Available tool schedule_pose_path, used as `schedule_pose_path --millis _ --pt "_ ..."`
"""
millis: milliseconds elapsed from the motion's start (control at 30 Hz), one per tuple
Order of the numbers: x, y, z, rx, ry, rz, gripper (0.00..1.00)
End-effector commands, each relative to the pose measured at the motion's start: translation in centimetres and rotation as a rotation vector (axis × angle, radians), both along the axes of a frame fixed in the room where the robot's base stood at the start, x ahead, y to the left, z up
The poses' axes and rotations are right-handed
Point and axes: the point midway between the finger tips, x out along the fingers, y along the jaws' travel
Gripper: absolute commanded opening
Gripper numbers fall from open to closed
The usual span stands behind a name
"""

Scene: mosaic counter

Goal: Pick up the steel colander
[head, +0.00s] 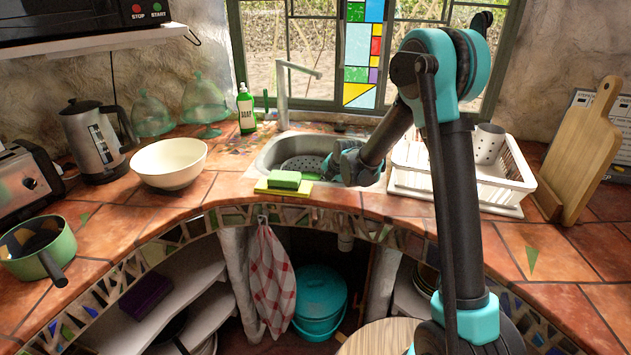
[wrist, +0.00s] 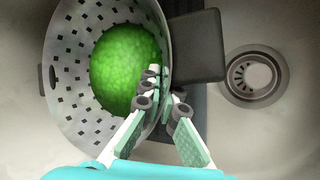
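The steel colander (wrist: 75,105) sits in the sink, its perforated bowl filling the left of the wrist view. In the head view the colander (head: 303,163) shows at the left of the basin, partly hidden by the sink's front edge. A round bright green thing (wrist: 124,68) lies inside it. My gripper (wrist: 165,90) is at the colander's right wall, one finger inside and one outside, with the fingertips close together on the rim. In the head view my gripper (head: 350,165) reaches down into the sink, its fingertips hidden.
A dark grey square object (wrist: 195,45) lies beside the colander, left of the drain (wrist: 252,76). A green sponge (head: 285,180) lies on the sink's front edge. A white dish rack (head: 470,180) stands right, a white bowl (head: 170,165) left. A tap (head: 283,95) rises behind.

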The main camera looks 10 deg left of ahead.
Motion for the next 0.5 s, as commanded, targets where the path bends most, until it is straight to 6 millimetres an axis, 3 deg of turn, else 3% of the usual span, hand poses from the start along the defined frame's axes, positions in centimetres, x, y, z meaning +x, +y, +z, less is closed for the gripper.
schedule_pose_path --millis 267,500 --pt "0.0 0.0 1.6 0.000 0.000 0.000 0.00" --pt "0.0 0.0 5.9 0.000 0.000 0.000 0.00"
